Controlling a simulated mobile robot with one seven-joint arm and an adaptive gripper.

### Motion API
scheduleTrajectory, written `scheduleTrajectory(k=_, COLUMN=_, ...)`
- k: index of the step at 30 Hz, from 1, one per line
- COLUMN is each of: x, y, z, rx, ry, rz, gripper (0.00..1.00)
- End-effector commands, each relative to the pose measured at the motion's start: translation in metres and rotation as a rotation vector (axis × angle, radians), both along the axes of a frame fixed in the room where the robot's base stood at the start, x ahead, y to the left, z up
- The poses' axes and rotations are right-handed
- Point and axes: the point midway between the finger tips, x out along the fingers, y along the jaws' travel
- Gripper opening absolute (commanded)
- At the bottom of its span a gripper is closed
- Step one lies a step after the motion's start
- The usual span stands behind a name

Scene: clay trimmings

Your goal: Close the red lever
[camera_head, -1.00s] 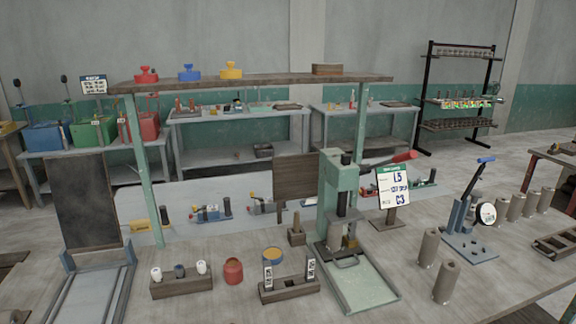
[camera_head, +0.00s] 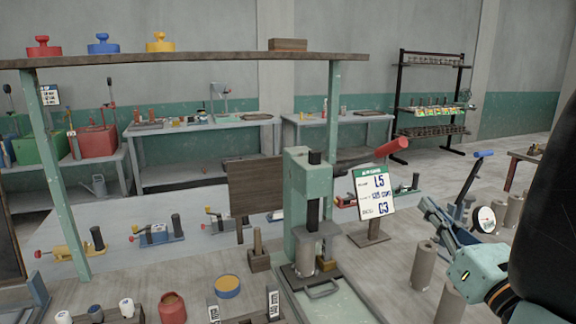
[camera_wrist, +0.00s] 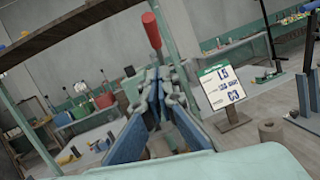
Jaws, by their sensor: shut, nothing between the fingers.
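A red lever (camera_head: 372,156) sticks out to the right from the top of a green press (camera_head: 297,205) and slants slightly up. In the wrist view the red lever (camera_wrist: 152,31) stands above and just beyond my fingertips. My gripper (camera_head: 428,207) is at the right, in front of and below the lever's end, apart from it. In the wrist view my gripper (camera_wrist: 162,76) points forward, its fingers shut and empty. A small clamp with a red knob (camera_head: 39,254) lies on the back panel at the left.
A sign (camera_head: 374,192) stands under the lever, near my gripper. Grey cylinders (camera_head: 422,266) and a blue-handled tool (camera_head: 468,195) stand close to my arm. A wooden shelf (camera_head: 190,58) spans the back left. Several clamps line the panel behind.

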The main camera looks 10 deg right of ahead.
Motion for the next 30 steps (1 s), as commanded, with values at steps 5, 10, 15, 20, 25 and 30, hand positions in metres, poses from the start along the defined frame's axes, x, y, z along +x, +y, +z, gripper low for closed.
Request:
scheduleTrajectory(k=5, x=0.003, y=0.008, z=-0.007, rx=0.03, ry=-0.003, rz=0.022, gripper=0.0)
scheduleTrajectory(k=10, x=0.025, y=0.008, z=-0.001, rx=0.029, ry=-0.001, rz=0.025, gripper=0.0)
scheduleTrajectory(k=15, x=0.061, y=0.008, z=0.007, rx=0.028, ry=-0.001, rz=0.025, gripper=0.0)
scheduleTrajectory(k=20, x=0.094, y=0.008, z=0.015, rx=0.028, ry=-0.002, rz=0.023, gripper=0.0)
scheduleTrajectory(k=25, x=0.11, y=0.004, z=0.036, rx=0.025, ry=-0.003, rz=0.019, gripper=0.0)
scheduleTrajectory(k=30, x=0.118, y=0.002, z=0.046, rx=0.027, ry=-0.002, rz=0.019, gripper=0.0)
